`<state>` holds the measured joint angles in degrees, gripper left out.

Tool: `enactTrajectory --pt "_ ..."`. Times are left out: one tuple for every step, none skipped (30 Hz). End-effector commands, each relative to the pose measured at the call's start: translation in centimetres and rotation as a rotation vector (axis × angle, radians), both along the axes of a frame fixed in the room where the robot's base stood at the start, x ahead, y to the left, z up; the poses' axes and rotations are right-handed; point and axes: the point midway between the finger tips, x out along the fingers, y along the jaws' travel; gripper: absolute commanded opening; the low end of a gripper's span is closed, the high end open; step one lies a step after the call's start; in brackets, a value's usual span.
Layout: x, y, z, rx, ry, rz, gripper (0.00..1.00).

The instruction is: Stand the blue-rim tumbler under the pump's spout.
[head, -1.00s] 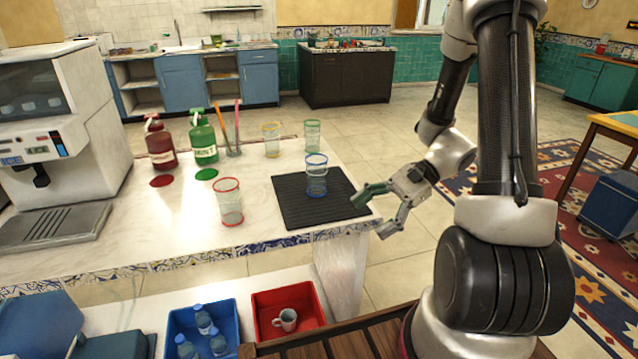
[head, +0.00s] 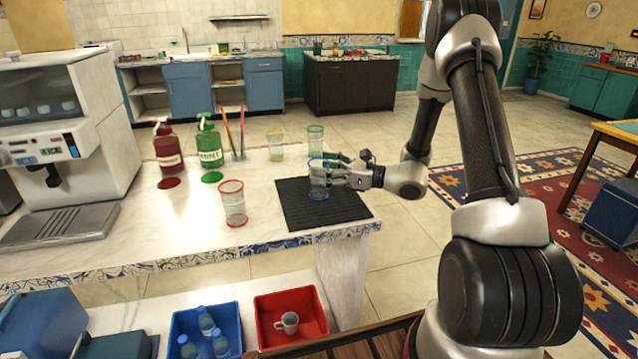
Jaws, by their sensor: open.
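The blue-rim tumbler (head: 318,184) stands upright on the black mat (head: 292,213). My gripper (head: 326,171) is open at the tumbler, reaching in from the right with its fingers around or beside it; I cannot tell whether they touch it. Two pump bottles stand to the left at the back of the counter. The red pump bottle (head: 168,150) has a red disc (head: 169,183) in front of it. The green pump bottle (head: 209,145) has a green disc (head: 212,177) in front of it. Both pump heads are at the bottle tops.
A red-rim tumbler (head: 233,204) stands between the discs and the mat. A yellow-rim tumbler (head: 275,145) and a green-rim tumbler (head: 315,139) stand behind. Straws (head: 236,135) rise beside the green bottle. A coffee machine (head: 70,130) fills the left.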

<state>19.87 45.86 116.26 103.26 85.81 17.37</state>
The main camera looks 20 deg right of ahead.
Motion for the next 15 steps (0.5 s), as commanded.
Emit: enactTrajectory --pt "0.34 0.62 -0.02 0.000 0.000 0.002 0.77" --pt "0.51 0.86 -0.02 0.000 0.000 0.002 0.77" --pt "0.67 1.07 -0.02 0.000 0.000 0.002 0.77" --pt "0.76 1.17 -0.02 0.000 0.000 0.001 0.77" --pt "0.82 1.23 -0.02 0.000 0.000 0.000 0.77" --pt "0.85 1.26 -0.02 0.000 0.000 0.000 0.77" --pt "0.87 1.26 -0.02 0.000 0.000 -0.001 0.77" --pt "0.86 1.24 -0.02 0.000 0.000 -0.001 0.77" --pt "0.84 1.24 -0.03 0.000 0.000 -0.001 0.77" --pt "0.84 1.24 -0.03 0.000 0.000 -0.001 0.77" --pt "0.84 1.24 -0.03 0.000 0.000 0.000 0.77" --pt "0.83 1.24 -0.03 0.000 0.000 0.000 0.70" --pt "0.83 1.24 -0.03 0.000 0.000 0.000 0.65" --pt "0.83 1.24 -0.04 -0.001 0.001 0.000 0.59" --pt "0.82 1.23 -0.03 -0.001 0.001 0.000 0.52"
